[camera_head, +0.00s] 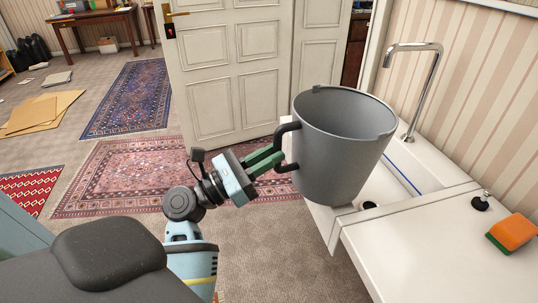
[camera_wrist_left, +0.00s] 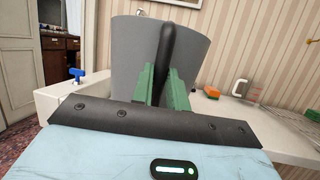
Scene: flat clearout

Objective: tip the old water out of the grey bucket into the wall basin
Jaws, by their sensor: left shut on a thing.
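The grey bucket (camera_head: 338,150) is held over the near part of the wall basin (camera_head: 430,180), close to upright with a slight tilt. My left gripper (camera_head: 276,157) is shut on the bucket's black side handle (camera_head: 284,133). In the left wrist view the green fingers (camera_wrist_left: 164,88) stand either side of the dark handle (camera_wrist_left: 166,50), with the grey bucket (camera_wrist_left: 135,45) behind. The water inside the bucket cannot be made out. The bucket hides much of the basin. My right gripper is not in view.
A chrome tap (camera_head: 432,70) arches over the basin's back right. An orange and green sponge (camera_head: 513,233) lies on the white counter (camera_head: 440,250) to the right. A white door (camera_head: 235,70) stands behind the bucket. Patterned rugs (camera_head: 130,100) and flat cardboard (camera_head: 40,113) lie on the floor at left.

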